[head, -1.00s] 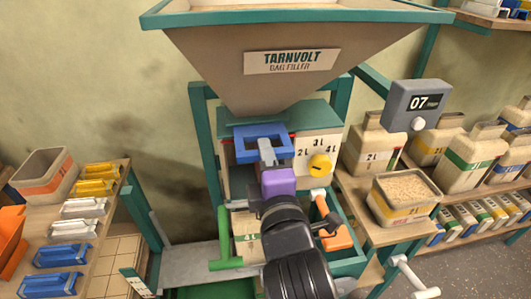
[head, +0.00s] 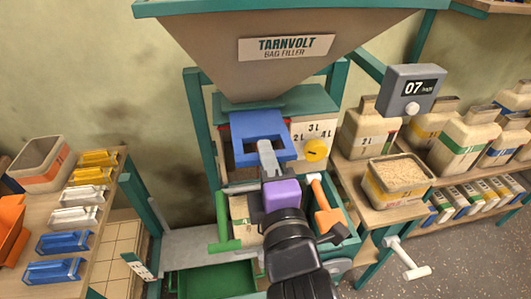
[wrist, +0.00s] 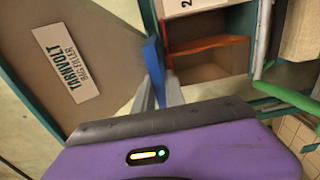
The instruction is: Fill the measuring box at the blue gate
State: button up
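The blue gate (head: 240,126) is a plate with a framed handle, sticking out towards me under the hopper's teal outlet plate. My gripper (head: 266,146) is at its front bar. In the wrist view the two grey fingers (wrist: 158,94) lie on either side of the gate's blue edge (wrist: 152,56), closed on it. The beige measuring box (head: 302,128) is under the outlet, with a yellow knob (head: 315,149) and the marks 2 L, 3 L and 4 L. The wrist view shows an open-sided compartment (wrist: 212,66) with a red-orange strip. I cannot see any grain in it.
The hopper (head: 220,50) is above. Below are a green handle (head: 223,225), an orange handle (head: 326,216) and a bag (head: 240,210). A display (head: 411,93) reads 07. Shelves with scoops stand left; a grain tub (head: 399,182) and bags stand right.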

jog(key=o, duration=0.3)
jog(key=shift+o, duration=0.2)
jog(key=b+v, duration=0.1)
jog(key=v, duration=0.6)
jog(key=shift+s, duration=0.4)
jog(key=shift+d, duration=0.15)
